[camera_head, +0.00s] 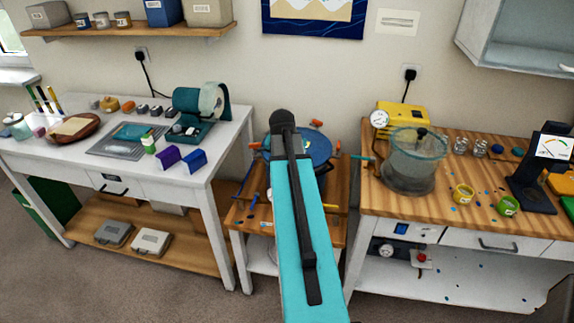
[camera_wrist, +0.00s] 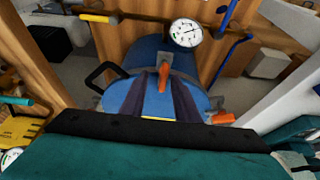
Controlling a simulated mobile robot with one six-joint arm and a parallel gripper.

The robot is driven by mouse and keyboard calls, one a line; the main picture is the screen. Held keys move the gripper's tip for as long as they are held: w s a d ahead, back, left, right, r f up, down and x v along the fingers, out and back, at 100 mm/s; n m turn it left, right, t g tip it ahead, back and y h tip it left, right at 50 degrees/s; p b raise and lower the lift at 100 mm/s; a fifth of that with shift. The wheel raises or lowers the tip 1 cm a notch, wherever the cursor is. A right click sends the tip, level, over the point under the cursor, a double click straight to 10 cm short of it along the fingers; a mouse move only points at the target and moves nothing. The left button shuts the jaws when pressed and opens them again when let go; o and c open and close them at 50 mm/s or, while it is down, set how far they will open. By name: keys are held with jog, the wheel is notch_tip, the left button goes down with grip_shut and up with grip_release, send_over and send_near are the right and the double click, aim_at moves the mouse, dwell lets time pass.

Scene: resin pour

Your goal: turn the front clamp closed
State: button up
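The blue pressure pot (camera_head: 321,150) stands on a low wooden cart, partly hidden behind my arm in the head view. The wrist view shows its blue lid (camera_wrist: 125,98) from above. The front clamp (camera_wrist: 163,76) has an orange handle at the lid's edge, roughly in line with my fingers; my arm hides it in the head view. My gripper (camera_wrist: 162,80) has two dark fingers over the lid, apart from each other, with the orange handle between their tips. I cannot tell whether they touch it. Another orange clamp (camera_wrist: 222,118) shows at the lid's side.
A round gauge (camera_wrist: 187,32) and pipe with a yellow handle (camera_wrist: 95,18) lie just beyond the front clamp. A black handle loop (camera_wrist: 103,75) sticks out beside the lid. The white table (camera_head: 225,145) and wooden workbench (camera_head: 370,195) flank the cart closely.

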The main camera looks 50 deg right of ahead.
jog(key=shift+w, duration=0.1)
jog(key=shift+a+r, duration=0.1)
jog(key=shift+r, duration=0.1)
jog(key=shift+a+r, duration=0.1)
jog(key=shift+r, duration=0.1)
jog(key=b+v, duration=0.2)
jog(key=v, duration=1.1)
jog(key=shift+b, duration=0.35)
dwell(0.4)
